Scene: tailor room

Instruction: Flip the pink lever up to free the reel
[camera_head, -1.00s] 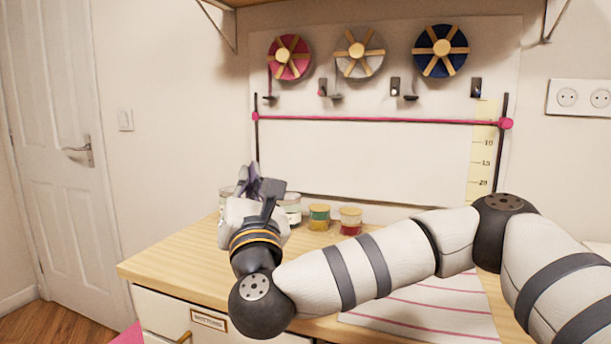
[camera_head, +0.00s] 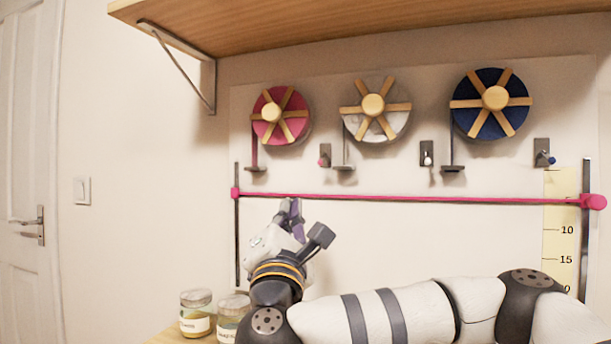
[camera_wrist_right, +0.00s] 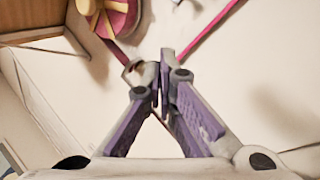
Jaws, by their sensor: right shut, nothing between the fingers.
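The pink lever (camera_head: 323,160) is a small pink-tipped knob on a dark wall plate, to the lower right of the pink reel (camera_head: 272,131). Its tip sits near the plate's lower end. The pink reel has wooden spokes and a ribbon hanging to a small dark holder. It also shows at the top of the right wrist view (camera_wrist_right: 122,22). My right gripper (camera_head: 291,207) is shut and empty, pointing up, below the lever and around the height of the pink bar. Its purple fingers (camera_wrist_right: 157,75) meet at the tips in the wrist view. My left gripper is not in view.
The pink bar (camera_head: 400,199) runs across the wall panel below the levers. A white reel (camera_head: 390,123) and a blue reel (camera_head: 472,119) hang to the right, with their own levers. A wooden shelf (camera_head: 400,22) overhangs above. Jars (camera_head: 197,312) stand lower left.

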